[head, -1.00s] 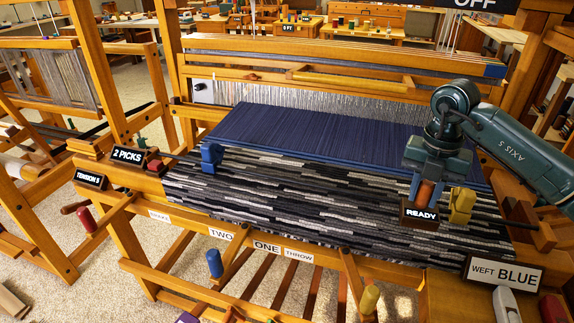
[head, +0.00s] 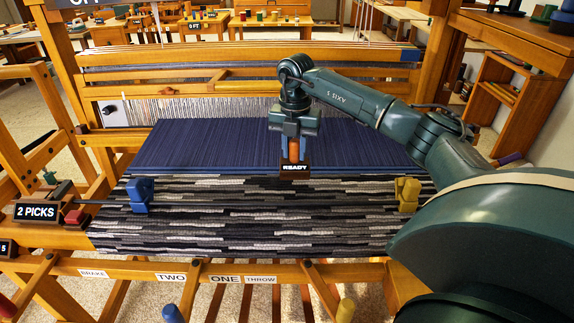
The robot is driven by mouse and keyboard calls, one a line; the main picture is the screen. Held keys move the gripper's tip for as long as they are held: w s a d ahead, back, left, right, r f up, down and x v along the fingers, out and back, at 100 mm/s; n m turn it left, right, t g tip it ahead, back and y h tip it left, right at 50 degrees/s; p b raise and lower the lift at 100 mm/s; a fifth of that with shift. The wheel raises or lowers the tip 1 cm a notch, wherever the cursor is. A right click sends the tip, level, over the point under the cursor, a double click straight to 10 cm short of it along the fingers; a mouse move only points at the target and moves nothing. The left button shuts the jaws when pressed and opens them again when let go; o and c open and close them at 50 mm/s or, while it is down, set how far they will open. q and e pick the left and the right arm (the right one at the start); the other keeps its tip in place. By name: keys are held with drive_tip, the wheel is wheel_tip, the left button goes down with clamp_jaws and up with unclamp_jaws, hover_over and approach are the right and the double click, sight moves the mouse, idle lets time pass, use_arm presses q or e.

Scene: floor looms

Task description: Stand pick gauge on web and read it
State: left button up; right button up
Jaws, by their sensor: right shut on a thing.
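The pick gauge (head: 295,168) is a small dark block with a READY display and an orange grip. My right gripper (head: 294,150) points down, shut on the orange grip. The gauge is at the line where the grey-black striped web (head: 255,225) meets the blue warp (head: 215,148); I cannot tell whether its base touches the cloth. A blue clamp-like piece (head: 140,195) stands at the web's left side and a yellow one (head: 407,194) at its right. My left gripper is not in view.
A 2 PICKS sign (head: 37,212) and a red block (head: 75,217) are at the loom's left. The front beam carries labels BRAKE, TWO, ONE and THROW (head: 261,279). A wooden shelf (head: 500,95) stands at the right. The web between the two clamp-like pieces is clear.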

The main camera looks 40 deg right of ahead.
sight(293, 161)
wheel_tip(293, 161, down, 4)
drive_tip(key=shift+a+r, duration=0.1)
drive_tip(key=shift+f, duration=0.3)
drive_tip(key=shift+f, duration=0.2)
drive_tip(key=o, duration=1)
drive_tip(key=shift+o, duration=0.2)
